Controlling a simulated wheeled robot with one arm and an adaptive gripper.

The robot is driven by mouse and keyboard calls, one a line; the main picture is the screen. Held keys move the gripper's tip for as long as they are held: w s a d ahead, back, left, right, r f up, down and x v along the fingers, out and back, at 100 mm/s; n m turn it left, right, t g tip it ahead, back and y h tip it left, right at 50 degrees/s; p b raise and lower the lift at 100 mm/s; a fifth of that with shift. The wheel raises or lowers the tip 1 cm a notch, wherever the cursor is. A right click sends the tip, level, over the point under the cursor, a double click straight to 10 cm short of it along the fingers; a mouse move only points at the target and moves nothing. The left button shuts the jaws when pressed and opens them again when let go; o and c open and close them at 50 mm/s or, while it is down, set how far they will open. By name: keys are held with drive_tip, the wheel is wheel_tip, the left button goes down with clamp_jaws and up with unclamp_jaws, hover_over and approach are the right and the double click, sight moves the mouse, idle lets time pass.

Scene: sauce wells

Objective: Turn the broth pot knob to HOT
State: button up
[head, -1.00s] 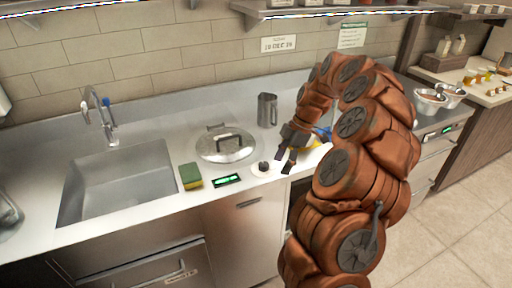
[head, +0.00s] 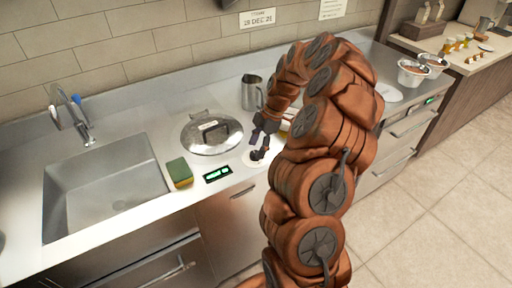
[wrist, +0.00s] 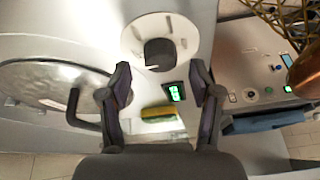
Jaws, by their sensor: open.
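The broth pot knob is a dark round knob (wrist: 159,54) with a pale pointer mark on a white round dial plate (wrist: 185,29). It sits on the steel counter, in front of the lidded pot (head: 212,132). The dial's printed marks are too small to read. My gripper (wrist: 160,74) is open and empty, with the knob ahead of its fingertips, roughly centred between them; contact cannot be told. In the head view my gripper (head: 262,142) is over the dial and partly hides the knob.
A small green-lit display (head: 217,174) and a yellow-green sponge (head: 180,172) lie left of the dial. A metal pitcher (head: 252,92) stands behind. A sink (head: 105,190) is at left. A panel with buttons (wrist: 262,92) shows at right in the wrist view.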

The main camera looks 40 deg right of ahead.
drive_tip(key=shift+x, duration=0.9)
drive_tip(key=c, duration=1.1)
drive_tip(key=shift+c, duration=0.2)
